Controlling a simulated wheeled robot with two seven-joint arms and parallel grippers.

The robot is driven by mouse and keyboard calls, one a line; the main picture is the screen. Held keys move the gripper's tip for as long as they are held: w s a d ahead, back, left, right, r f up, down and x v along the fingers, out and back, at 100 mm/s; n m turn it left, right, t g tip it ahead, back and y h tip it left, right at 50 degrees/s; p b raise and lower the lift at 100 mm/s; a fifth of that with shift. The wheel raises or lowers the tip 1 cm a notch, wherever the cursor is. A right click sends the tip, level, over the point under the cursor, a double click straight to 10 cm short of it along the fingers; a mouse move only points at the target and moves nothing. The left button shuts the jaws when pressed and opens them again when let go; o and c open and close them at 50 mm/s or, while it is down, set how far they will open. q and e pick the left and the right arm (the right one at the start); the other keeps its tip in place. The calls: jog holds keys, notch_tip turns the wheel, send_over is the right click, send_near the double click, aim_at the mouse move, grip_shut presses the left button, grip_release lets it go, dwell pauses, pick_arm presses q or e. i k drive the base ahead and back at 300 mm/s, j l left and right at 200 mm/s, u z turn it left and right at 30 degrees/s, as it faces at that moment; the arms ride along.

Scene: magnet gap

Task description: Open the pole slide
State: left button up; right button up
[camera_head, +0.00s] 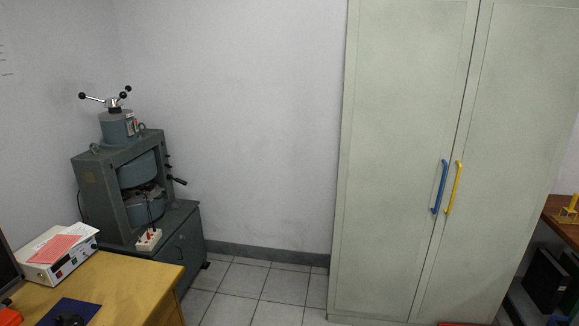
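A grey-green electromagnet (90,190) stands in the left corner on a cabinet of the same colour. Its upper pole block (137,168) and lower pole block (146,210) face each other inside the frame, with a narrow dark gap between them. A handwheel with black-knobbed spokes (113,104) sits on top. Small dark levers (177,181) stick out of its right side. I cannot tell which part is the pole slide. Neither of my grippers shows in the head view.
A wooden table (135,285) at the lower left holds a white power supply (62,255) with a reddish paper on it. A tall pale cabinet (400,150) with a blue handle (440,187) and yellow handle (454,187) stands right. Tiled floor (262,290) between them is clear.

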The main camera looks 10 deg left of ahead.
aim_at(151, 194)
jog(key=i+l+u, duration=0.2)
jog(key=i, duration=1.45)
jog(key=i+j+u, duration=0.1)
jog(key=i+u, duration=0.25)
jog(key=i, duration=0.25)
jog(key=i+u, duration=0.35)
jog(key=i, duration=0.25)
jog(key=i+l+u, duration=0.35)
jog(key=i, duration=0.25)
jog(key=j, duration=0.1)
